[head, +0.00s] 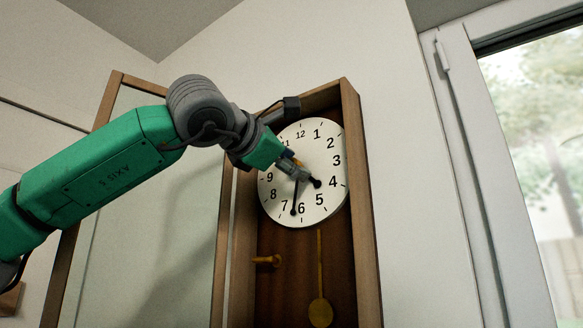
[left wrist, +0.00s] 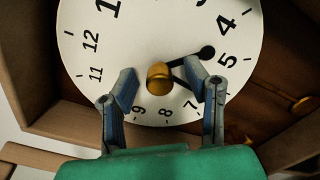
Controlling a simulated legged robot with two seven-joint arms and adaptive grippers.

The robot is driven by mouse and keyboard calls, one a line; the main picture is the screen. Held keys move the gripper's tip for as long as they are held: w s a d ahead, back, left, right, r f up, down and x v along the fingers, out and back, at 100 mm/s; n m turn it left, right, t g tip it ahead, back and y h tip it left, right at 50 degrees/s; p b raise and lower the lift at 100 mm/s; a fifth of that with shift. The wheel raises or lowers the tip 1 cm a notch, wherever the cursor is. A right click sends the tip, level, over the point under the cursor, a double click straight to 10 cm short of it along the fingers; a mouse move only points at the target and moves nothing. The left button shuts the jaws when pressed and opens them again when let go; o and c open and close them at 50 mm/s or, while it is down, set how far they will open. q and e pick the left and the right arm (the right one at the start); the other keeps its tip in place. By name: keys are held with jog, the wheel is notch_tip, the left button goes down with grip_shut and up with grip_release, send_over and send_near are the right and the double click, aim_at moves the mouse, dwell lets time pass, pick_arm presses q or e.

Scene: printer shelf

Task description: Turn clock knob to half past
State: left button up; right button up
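The clock face (head: 326,144) is round and white with black numbers and sits inside a tall wooden case. One black hand ends in a round tip between 4 and 5. The other, longer hand points close to 6, slightly toward 7. A gold knob (left wrist: 158,78) stands at the centre of the face in the left wrist view. My left gripper (left wrist: 160,78) is open, with one finger on each side of the knob and a gap showing at each side. In the head view the left gripper (head: 294,169) is in front of the face's centre. My right gripper is not in view.
The wooden clock case (head: 361,190) has a swung-open glass door (head: 150,240) at left, behind my arm. A gold pendulum (head: 320,312) hangs below the face, and a small gold handle (head: 266,261) is at left. A window (head: 535,150) is at right.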

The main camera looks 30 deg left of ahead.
pick_arm(q)
jog(key=s+a, duration=0.1)
jog(key=s, duration=1)
jog(key=shift+s, duration=0.4)
jog(key=shift+f, duration=0.1)
jog(key=shift+c, duration=0.4)
